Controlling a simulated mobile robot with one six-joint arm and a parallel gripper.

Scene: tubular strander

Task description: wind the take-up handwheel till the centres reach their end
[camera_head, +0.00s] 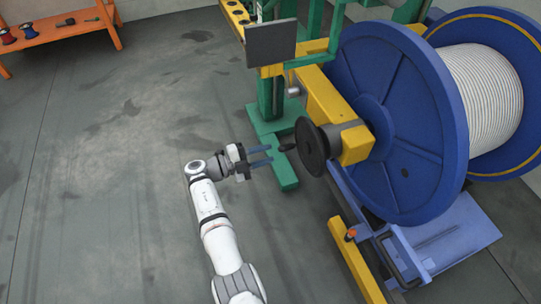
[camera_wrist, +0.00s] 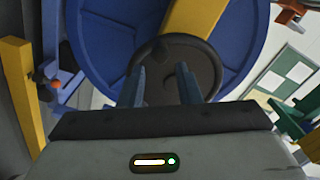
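The take-up handwheel (camera_head: 312,147) is a dark round wheel on the end of a yellow arm beside the big blue reel. A small dark handle (camera_head: 287,146) sticks out from its left side. My gripper (camera_head: 270,156) is open and empty, its two blue-grey fingers pointing at the handwheel from the left, with a gap between. In the wrist view, the handwheel (camera_wrist: 190,52) lies ahead, behind the two spread fingers (camera_wrist: 160,84). The centres are not clearly visible.
The blue reel (camera_head: 385,115) with pale cable (camera_head: 482,97) stands right of the handwheel. A green post foot (camera_head: 283,175) is on the floor near my gripper. A yellow rail (camera_head: 357,265) is at the lower right. An orange bench (camera_head: 60,28) stands far left; the floor between is clear.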

